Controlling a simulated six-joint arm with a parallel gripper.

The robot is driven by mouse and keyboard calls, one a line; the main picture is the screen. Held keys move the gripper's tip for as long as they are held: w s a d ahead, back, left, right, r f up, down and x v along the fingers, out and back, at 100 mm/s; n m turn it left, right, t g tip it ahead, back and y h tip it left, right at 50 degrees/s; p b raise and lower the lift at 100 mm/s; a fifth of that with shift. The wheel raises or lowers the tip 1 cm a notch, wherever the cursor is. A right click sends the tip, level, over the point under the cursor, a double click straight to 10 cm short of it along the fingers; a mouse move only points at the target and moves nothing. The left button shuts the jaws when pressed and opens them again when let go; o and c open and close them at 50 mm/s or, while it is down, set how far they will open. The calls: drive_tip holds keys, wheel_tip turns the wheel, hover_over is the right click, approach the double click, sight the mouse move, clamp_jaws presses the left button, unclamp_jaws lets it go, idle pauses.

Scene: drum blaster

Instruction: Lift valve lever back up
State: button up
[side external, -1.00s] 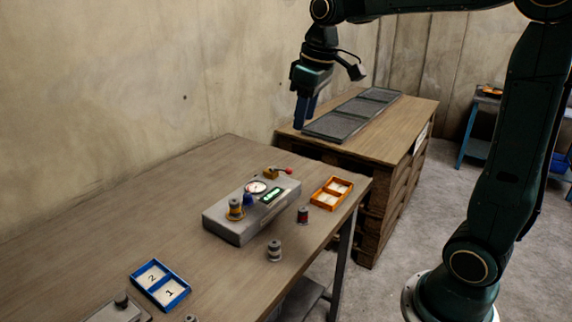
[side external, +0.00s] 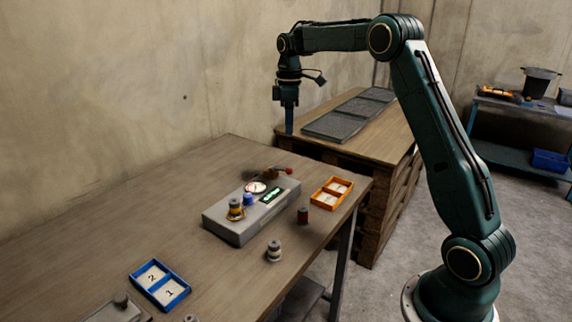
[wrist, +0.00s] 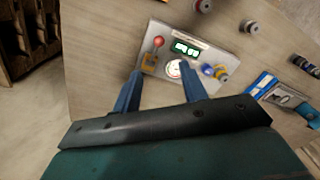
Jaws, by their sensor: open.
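The valve lever, with a red ball knob (side external: 288,169), sticks out sideways to the right from a brass valve body (side external: 270,171) at the back of the grey box (side external: 232,226). In the wrist view the red knob (wrist: 158,41) and brass body (wrist: 149,62) lie between and beyond my fingertips. My gripper (side external: 289,131) points down in the side view, its blue fingers apart from the lever. In the wrist view my gripper (wrist: 160,71) is open with nothing between its fingers. The lever's exact tilt is hard to tell.
The box carries a round gauge (side external: 257,187), a green display (side external: 272,196), a blue part (side external: 248,199) and a brass spool (side external: 235,209). An orange tray (side external: 331,193), a red spool (side external: 303,215), a grey spool (side external: 274,251) and a blue tray (side external: 160,285) stand around it.

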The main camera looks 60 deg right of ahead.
drive_tip(key=shift+d+f, duration=0.1)
drive_tip(key=shift+f, duration=0.1)
drive_tip(key=f, duration=1.3)
drive_tip(key=shift+s+a+f, duration=0.1)
drive_tip(key=shift+a+f, duration=0.2)
clamp_jaws()
